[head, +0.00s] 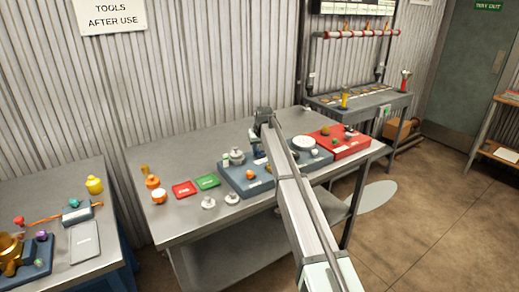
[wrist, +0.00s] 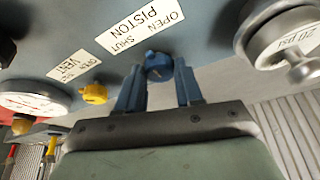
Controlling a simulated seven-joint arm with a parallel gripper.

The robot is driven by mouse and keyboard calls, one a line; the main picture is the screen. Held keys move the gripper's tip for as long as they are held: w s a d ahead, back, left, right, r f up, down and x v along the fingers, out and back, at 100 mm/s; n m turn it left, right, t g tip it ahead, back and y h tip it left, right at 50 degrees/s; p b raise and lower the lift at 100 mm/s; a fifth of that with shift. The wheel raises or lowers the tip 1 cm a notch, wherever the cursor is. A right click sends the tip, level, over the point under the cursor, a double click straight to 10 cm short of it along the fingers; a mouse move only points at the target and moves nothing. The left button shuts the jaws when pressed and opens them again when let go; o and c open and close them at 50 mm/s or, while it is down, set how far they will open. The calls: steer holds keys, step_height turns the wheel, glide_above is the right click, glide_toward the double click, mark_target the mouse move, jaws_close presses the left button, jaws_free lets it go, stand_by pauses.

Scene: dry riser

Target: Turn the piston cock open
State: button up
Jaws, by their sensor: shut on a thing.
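The piston cock (wrist: 158,66) is a small blue knob on the blue-grey panel (wrist: 215,45) in the wrist view. My gripper (wrist: 159,76) has its two blue fingers on either side of the knob, shut on it. Beside the knob is the white PISTON label (wrist: 140,32), marked OPEN and SHUT, which appears upside down. I cannot tell which mark the knob points to. In the head view my arm crosses the blue base (head: 243,181) and hides the cock and my fingertips.
A yellow cock (wrist: 94,93) by the VENT label (wrist: 75,65) and a round gauge (wrist: 35,102) are close on the left in the wrist view. A 20 psi weight (wrist: 285,38) is close on the right. A red tray (head: 350,149) stands right of the base.

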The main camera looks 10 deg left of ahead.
steer(key=m+h, duration=0.1)
steer(key=m, duration=0.3)
steer(key=shift+a+m+h, duration=0.2)
steer(key=shift+m+h, duration=0.1)
steer(key=shift+h, duration=0.1)
steer(key=shift+a+m+h, duration=0.1)
steer(key=shift+m+h, duration=0.6)
steer(key=shift+m, duration=1.3)
steer(key=o, duration=1)
steer(key=shift+o, duration=0.2)
steer(key=shift+r, duration=0.1)
steer(key=v, duration=1.3)
steer(key=shift+s+a+r, duration=0.2)
steer(key=shift+r, duration=0.05)
steer(key=shift+d+f, duration=0.1)
